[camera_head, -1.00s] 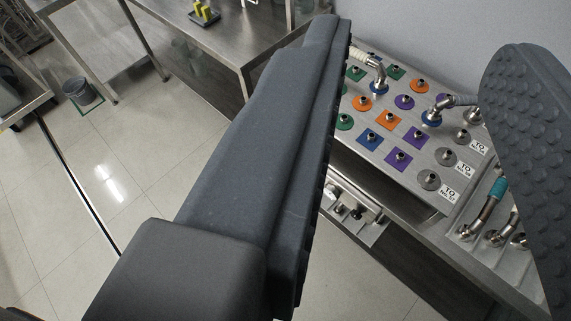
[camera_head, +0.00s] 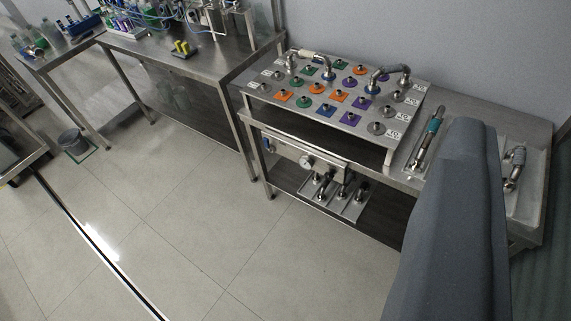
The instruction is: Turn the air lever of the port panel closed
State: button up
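The port panel (camera_head: 345,118) is a raised metal plate with rows of green, orange, purple, blue and grey ports, on a steel bench right of centre. Two curved hose fittings are plugged into its back ports. Under its front edge is a metal box (camera_head: 283,152) with a round gauge (camera_head: 306,162) and small dark fittings. I cannot make out which part is the air lever. Nothing held shows.
A steel tray with a teal-banded tube (camera_head: 433,126) lies right of the panel. A low shelf (camera_head: 335,203) holds metal parts. Another bench (camera_head: 205,62) with bottles and tubing stands at the back left. A bucket (camera_head: 72,141) stands left. The floor in front is clear.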

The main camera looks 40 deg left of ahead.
aim_at(270, 148)
jog(key=u, duration=0.35)
jog(key=i, duration=0.95)
jog(key=u, duration=1.25)
jog(key=i, duration=0.65)
jog(key=u, duration=0.35)
jog(key=k, duration=0.5)
jog(key=u, duration=0.2)
jog(key=i, duration=0.5)
jog(key=z, duration=0.1)
